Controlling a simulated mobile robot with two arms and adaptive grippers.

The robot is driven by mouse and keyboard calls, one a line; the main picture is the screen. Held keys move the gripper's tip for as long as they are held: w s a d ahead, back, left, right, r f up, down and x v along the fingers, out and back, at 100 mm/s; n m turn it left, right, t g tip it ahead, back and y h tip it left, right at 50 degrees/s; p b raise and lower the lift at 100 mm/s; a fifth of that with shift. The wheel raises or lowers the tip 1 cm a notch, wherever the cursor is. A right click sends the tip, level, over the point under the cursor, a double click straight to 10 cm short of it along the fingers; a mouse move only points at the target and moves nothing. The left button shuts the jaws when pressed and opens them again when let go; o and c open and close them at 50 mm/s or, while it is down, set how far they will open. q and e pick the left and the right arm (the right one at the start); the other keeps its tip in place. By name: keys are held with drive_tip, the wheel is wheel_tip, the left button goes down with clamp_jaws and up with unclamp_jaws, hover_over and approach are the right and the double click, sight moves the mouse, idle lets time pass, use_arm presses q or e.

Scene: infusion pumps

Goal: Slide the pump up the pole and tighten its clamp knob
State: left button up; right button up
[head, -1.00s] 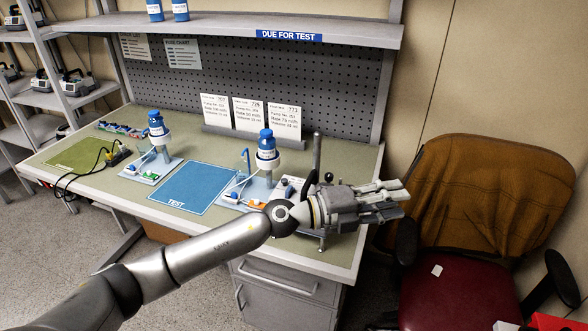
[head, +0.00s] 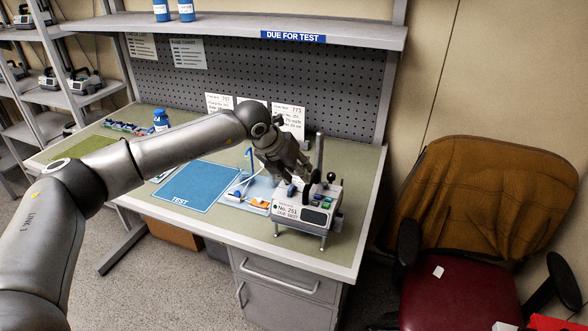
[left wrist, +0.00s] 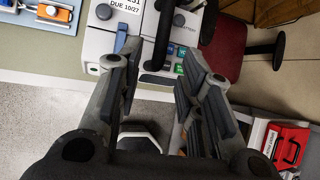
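The pump (head: 300,207), white and grey with a label reading No. 251, stands at the front right of the bench. A grey upright pole (head: 319,153) rises at its back. A black knob (head: 331,177) shows beside the pole above the pump. My left gripper (head: 297,174) is just above and behind the pump's upper left, pointing down toward the pole. In the left wrist view its fingers (left wrist: 158,80) are spread apart with nothing clearly gripped; the pump (left wrist: 100,42) lies beyond them. Whether a finger touches the pump or pole I cannot tell. My right gripper is out of view.
A blue TEST mat (head: 197,187) lies left of the pump, with a test stand base (head: 250,192) between. Upright cards (head: 288,117) stand at the back. A chair (head: 470,225) is beyond the bench's right edge. A shelf (head: 250,27) hangs above.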

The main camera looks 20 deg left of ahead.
use_arm(q)
drive_tip(key=b+x, duration=0.3)
drive_tip(key=x, duration=0.3)
drive_tip(key=shift+d+f+b, duration=0.1)
drive_tip(key=shift+f+b, duration=0.15)
drive_tip(key=shift+b, duration=0.1)
drive_tip(key=shift+w+d+f+b, duration=0.15)
drive_tip(key=shift+w+f+b, duration=0.25)
drive_tip(key=shift+f+b, duration=0.1)
clamp_jaws()
drive_tip(key=shift+c, duration=2.1)
unclamp_jaws()
clamp_jaws()
